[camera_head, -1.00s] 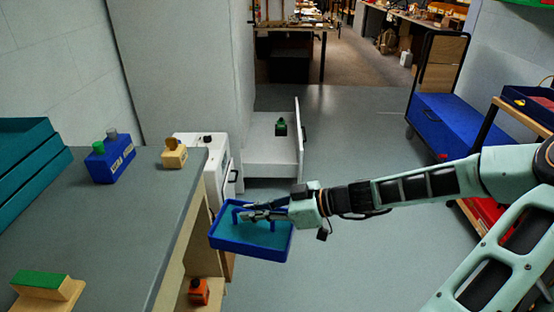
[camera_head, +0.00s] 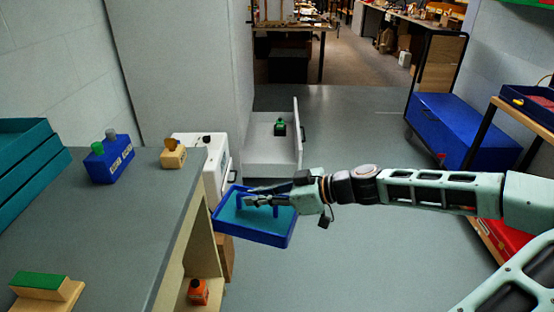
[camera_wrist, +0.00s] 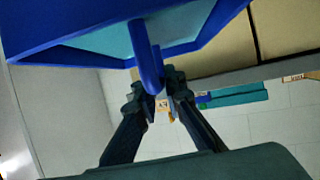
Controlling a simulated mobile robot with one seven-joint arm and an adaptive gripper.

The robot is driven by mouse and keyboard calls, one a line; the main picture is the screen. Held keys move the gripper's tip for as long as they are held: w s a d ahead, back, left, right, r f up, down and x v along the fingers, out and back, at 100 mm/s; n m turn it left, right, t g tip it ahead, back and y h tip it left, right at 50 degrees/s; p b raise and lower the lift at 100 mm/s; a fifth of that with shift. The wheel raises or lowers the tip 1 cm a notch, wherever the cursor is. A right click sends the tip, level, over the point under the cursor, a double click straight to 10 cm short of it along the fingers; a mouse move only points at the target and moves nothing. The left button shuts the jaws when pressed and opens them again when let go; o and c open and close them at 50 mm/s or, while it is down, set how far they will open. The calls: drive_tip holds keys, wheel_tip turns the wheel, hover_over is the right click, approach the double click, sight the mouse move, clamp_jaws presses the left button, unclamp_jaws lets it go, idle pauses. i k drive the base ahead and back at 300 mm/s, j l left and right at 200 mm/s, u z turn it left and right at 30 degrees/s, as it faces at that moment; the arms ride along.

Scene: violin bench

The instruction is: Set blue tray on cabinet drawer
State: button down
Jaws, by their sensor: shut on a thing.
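The blue tray (camera_head: 252,233) has a teal inside and blue handles, and it hangs in the air just right of the workbench edge. My gripper (camera_head: 252,199) is shut on one of its handles. The wrist view shows my fingers (camera_wrist: 160,98) closed around the blue handle, with the tray (camera_wrist: 85,50) filling the upper left. The white cabinet (camera_head: 214,160) stands behind the tray, partly hidden by the bench. Its drawer (camera_head: 262,155) is pulled out to the right, beyond the tray. A small green-topped object (camera_head: 280,127) is in the drawer.
The workbench (camera_head: 130,225) at left carries a blue block (camera_head: 109,163), a wooden block (camera_head: 173,156) and teal trays (camera_head: 30,165). An orange bottle (camera_head: 198,291) sits on its lower shelf. A blue cabinet (camera_head: 455,128) stands at right. The middle floor (camera_head: 350,140) is clear.

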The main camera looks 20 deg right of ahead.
sight(282, 157)
drive_tip(key=i+l, duration=0.55)
drive_tip(key=i, duration=0.2)
drive_tip(key=i+l, duration=0.5)
drive_tip(key=i, duration=0.25)
drive_tip(key=i+l+u, duration=0.1)
drive_tip(key=i+l, duration=0.45)
drive_tip(key=i, duration=0.2)
drive_tip(key=i+l, duration=0.6)
drive_tip(key=i, duration=0.15)
drive_tip(key=l+z, duration=0.15)
drive_tip(key=z, duration=0.35)
drive_tip(key=l+z, duration=0.1)
drive_tip(key=z, duration=0.4)
